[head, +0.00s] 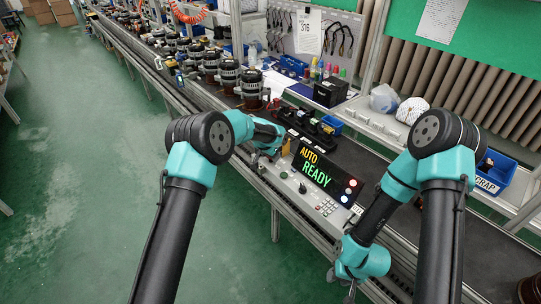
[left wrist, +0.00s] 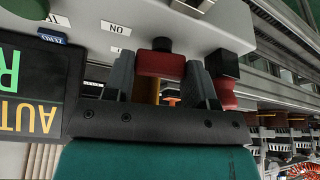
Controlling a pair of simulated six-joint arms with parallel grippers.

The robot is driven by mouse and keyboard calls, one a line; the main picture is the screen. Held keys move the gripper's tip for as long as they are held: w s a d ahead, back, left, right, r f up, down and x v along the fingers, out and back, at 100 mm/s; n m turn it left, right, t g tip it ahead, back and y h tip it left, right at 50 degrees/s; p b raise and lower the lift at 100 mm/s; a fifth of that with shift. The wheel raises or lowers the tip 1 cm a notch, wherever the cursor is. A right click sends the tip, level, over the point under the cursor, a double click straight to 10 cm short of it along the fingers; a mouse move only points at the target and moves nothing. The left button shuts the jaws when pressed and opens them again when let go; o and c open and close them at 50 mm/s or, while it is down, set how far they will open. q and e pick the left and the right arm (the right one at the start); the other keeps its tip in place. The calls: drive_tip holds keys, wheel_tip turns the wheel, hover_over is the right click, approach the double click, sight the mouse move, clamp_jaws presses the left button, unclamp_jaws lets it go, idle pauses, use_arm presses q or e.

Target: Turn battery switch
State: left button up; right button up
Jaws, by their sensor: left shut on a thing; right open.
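The switch with a red handle (left wrist: 160,63) stands on the light grey panel in the left wrist view, beside an "ON" label (left wrist: 115,28). My left gripper (left wrist: 162,80) has its two fingers on either side of the red handle and is shut on it. In the head view my left gripper (head: 283,147) is at the left end of the control panel, and the switch is hidden there. My right gripper (head: 350,290) is open and empty, pointing down in front of the panel at the lower right.
The display (head: 322,173) reads "AUTO READY". A black and red part (left wrist: 222,90) is close beside the right-hand finger in the left wrist view. Several alternators (head: 229,75) line the conveyor behind. A blue scrap bin (head: 496,172) is at the right.

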use_arm(q)
drive_tip(key=shift+m+g+h, duration=0.3)
drive_tip(key=shift+m, duration=0.8)
drive_tip(key=o, duration=0.9)
drive_tip(key=shift+o, duration=0.2)
drive_tip(key=v, duration=1.7)
drive_tip(key=shift+r, duration=0.2)
drive_tip(key=shift+w+a+f, duration=0.1)
drive_tip(key=shift+a, duration=0.1)
